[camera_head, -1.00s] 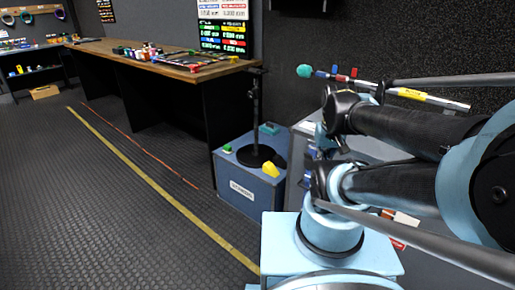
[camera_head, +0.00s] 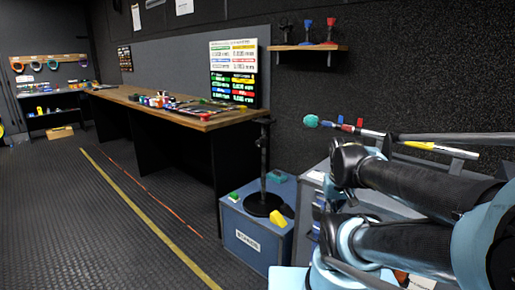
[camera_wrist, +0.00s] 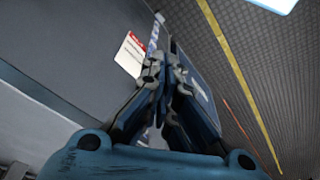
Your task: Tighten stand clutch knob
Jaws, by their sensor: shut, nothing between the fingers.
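A black stand (camera_head: 264,165) with a round base rises upright from a blue box (camera_head: 253,238) near the centre of the head view. A small dark fitting sits at the top of its pole; I cannot tell which part is the clutch knob. A yellow piece (camera_head: 276,219) lies beside the base and a green piece (camera_head: 234,197) sits on the box's left corner. My gripper (camera_wrist: 168,78) is shut and empty in the wrist view, pointing toward the floor and a grey surface, away from the stand's pole. My arm fills the right of the head view.
A long wooden bench (camera_head: 200,118) with small items runs along the back wall. A wall shelf (camera_head: 310,47) holds several small stands. A grey cabinet (camera_head: 314,180) stands right of the blue box, near my arm. The ribbed floor (camera_head: 100,220) at left is clear.

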